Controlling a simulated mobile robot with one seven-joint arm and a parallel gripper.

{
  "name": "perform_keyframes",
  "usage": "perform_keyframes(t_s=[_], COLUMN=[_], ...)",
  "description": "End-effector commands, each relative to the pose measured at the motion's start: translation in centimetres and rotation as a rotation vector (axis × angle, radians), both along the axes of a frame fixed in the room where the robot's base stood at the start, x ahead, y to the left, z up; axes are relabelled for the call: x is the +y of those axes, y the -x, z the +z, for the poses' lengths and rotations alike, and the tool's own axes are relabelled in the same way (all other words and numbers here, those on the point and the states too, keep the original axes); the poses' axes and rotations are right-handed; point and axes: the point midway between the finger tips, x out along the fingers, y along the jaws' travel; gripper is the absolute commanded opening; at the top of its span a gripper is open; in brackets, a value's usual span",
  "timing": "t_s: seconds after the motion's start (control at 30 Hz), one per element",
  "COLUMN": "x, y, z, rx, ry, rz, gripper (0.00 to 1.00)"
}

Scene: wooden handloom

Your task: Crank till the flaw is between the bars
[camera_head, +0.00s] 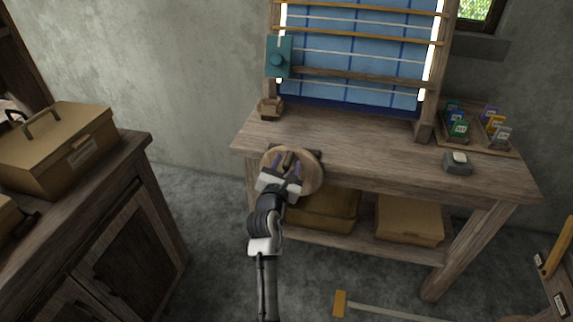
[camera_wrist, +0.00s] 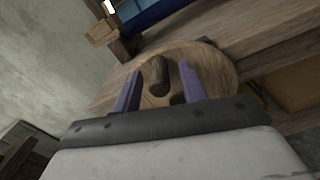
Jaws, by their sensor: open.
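The wooden handloom stands on the table with blue checked cloth (camera_head: 350,55) in its frame. Light wooden bars (camera_head: 360,34) cross the cloth near the top, and a darker beam (camera_head: 350,77) crosses lower down. I cannot make out a flaw in the cloth. A round wooden crank wheel (camera_head: 312,172) is at the table's front edge; it also shows in the wrist view (camera_wrist: 215,65). Its upright peg handle (camera_wrist: 160,75) stands between the fingers of my gripper (camera_head: 286,162), which is open. Whether a finger touches the handle I cannot tell.
A teal box with a knob (camera_head: 278,58) is on the loom's left post. A small wooden box (camera_head: 270,108) sits below it. A tray of coloured cards (camera_head: 478,130) and a small grey block (camera_head: 458,163) are at right. A cabinet with a tan case (camera_head: 60,150) stands left.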

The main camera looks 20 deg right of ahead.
Motion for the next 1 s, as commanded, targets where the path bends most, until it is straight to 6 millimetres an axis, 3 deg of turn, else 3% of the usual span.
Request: perform_keyframes(t_s=[0.23, 0.53, 1.0], x=[-0.01, 0.01, -0.28], y=[-0.03, -0.02, 0.2], z=[-0.01, 0.01, 0.11], rx=[0.0, 0.0, -0.024], ry=[0.0, 0.0, -0.035], rz=[0.0, 0.001, 0.001], gripper=[0.39, 0.0, 0.0])
